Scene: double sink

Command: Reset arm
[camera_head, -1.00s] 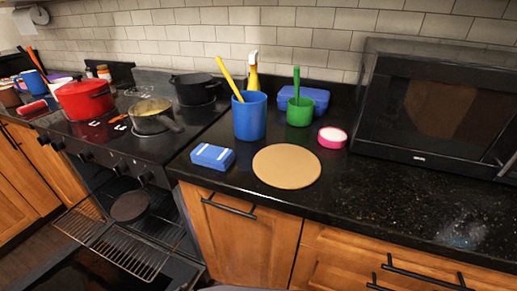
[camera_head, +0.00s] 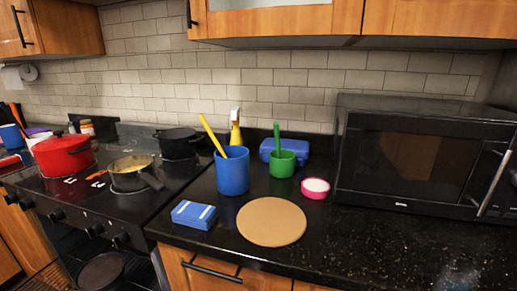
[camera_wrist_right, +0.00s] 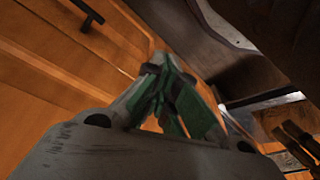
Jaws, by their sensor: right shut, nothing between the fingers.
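My right gripper (camera_wrist_right: 165,95) shows in the right wrist view with its green-padded fingers together and nothing between them. It is close to wooden cabinet fronts (camera_wrist_right: 60,85) with a dark handle. Neither gripper shows in the head view, and my left gripper is in no view.
On the black counter (camera_head: 385,255) are a blue cup (camera_head: 232,175), a green cup (camera_head: 282,163), a round tan board (camera_head: 271,222), a blue box (camera_head: 194,215), a pink round container (camera_head: 315,188) and a microwave (camera_head: 420,155). A red pot (camera_head: 64,156) stands on the stove at left.

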